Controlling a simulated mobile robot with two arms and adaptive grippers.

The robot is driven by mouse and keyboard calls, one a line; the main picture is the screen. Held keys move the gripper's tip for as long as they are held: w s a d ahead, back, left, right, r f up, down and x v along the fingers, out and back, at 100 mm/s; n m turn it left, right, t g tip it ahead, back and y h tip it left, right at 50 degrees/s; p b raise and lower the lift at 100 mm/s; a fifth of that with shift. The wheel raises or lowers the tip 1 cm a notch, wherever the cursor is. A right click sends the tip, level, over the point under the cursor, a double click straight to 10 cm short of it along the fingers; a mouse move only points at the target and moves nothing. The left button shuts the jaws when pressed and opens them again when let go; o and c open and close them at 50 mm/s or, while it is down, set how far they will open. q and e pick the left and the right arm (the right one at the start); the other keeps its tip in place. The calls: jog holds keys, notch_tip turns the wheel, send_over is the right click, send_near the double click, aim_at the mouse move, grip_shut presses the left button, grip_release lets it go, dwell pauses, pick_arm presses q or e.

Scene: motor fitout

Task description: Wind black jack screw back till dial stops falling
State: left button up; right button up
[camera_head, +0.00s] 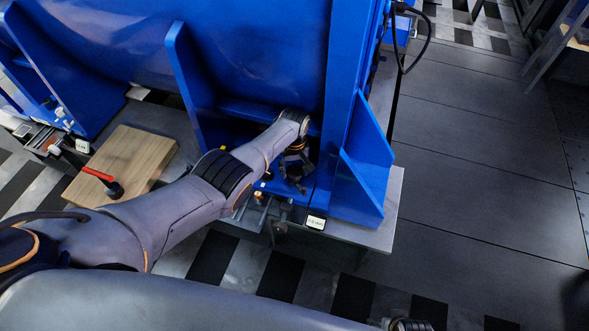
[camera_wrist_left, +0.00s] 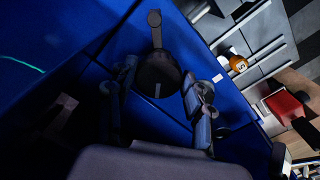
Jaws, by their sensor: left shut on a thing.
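My left gripper (camera_head: 294,172) reaches down beside the blue motor foot, near the corner of the grey base plate. In the left wrist view its two fingers (camera_wrist_left: 163,105) stand on either side of a dark round knob, which looks like the black jack screw (camera_wrist_left: 158,75). The gripper is shut on it. A short grey arm with a rounded end sticks up behind the knob. A small white readout (camera_head: 316,222), possibly the dial, sits at the plate's front edge; its figures are too small to read.
The large blue motor housing (camera_head: 268,55) and its upright ribs crowd the left arm. A wooden board (camera_head: 135,155) with a red-handled tool (camera_head: 100,176) lies left. Dark open floor (camera_head: 480,150) lies right.

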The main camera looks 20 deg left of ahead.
aim_at(294, 172)
pick_arm(q)
jog(key=o, duration=1.2)
jog(key=shift+r, duration=0.1)
jog(key=shift+r, duration=6)
